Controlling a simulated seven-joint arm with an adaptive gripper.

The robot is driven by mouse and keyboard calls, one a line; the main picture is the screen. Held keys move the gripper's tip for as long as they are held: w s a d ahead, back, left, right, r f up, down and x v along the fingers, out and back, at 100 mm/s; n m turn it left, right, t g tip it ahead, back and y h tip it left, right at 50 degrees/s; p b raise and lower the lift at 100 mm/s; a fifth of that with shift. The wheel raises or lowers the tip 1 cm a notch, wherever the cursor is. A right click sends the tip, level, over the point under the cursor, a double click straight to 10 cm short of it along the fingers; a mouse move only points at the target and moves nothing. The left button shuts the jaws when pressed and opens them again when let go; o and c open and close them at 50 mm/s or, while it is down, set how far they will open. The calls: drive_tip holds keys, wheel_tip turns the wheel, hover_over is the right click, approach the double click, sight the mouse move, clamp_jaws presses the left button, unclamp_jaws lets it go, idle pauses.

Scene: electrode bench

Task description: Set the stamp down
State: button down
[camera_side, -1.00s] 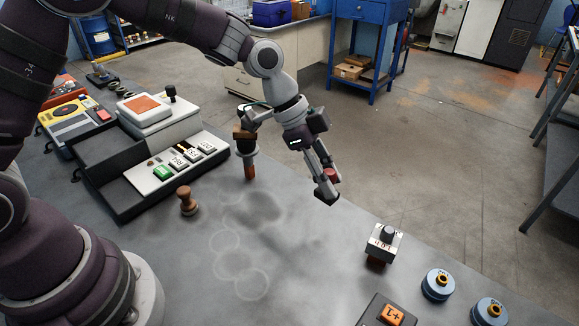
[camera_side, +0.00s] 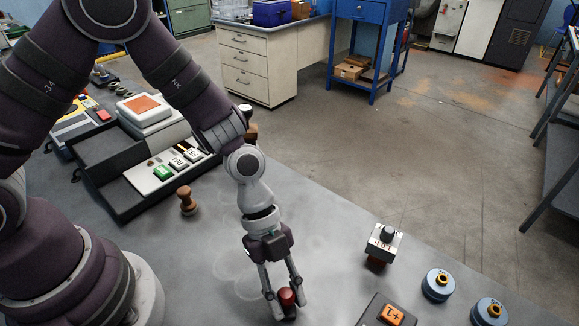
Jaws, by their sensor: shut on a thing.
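My gripper (camera_side: 284,299) points down low over the front middle of the grey bench. It is shut on a stamp with a dark red rounded handle (camera_side: 287,297), which shows between the fingers. The stamp's lower part is mostly hidden by the fingertips, and I cannot tell whether it touches the bench.
A small brown wooden stamp-like piece (camera_side: 187,202) stands left of my arm. A black tray (camera_side: 120,208) with a key panel lies behind it. To the right are a silver block with a dark knob (camera_side: 383,243), blue discs (camera_side: 438,284) and an orange +1 block (camera_side: 393,315).

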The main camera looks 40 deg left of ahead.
drive_tip(key=c, duration=0.9)
unclamp_jaws()
drive_tip(key=shift+f, duration=0.1)
drive_tip(key=shift+c, duration=0.2)
drive_tip(key=v, duration=1.3)
drive_tip(key=s+a+r+n+t+y, duration=0.2)
drive_tip(key=a+n, duration=0.4)
drive_tip(key=n, duration=0.5)
drive_tip(key=s+a+r+n+t+y, duration=0.2)
drive_tip(key=a+r+n+t, duration=0.3)
drive_tip(key=n, duration=0.5)
drive_tip(key=shift+a+r+n+t+y, duration=0.3)
drive_tip(key=shift+a+r+n+y, duration=0.15)
drive_tip(key=shift+y, duration=0.35)
drive_tip(key=shift+w, duration=0.1)
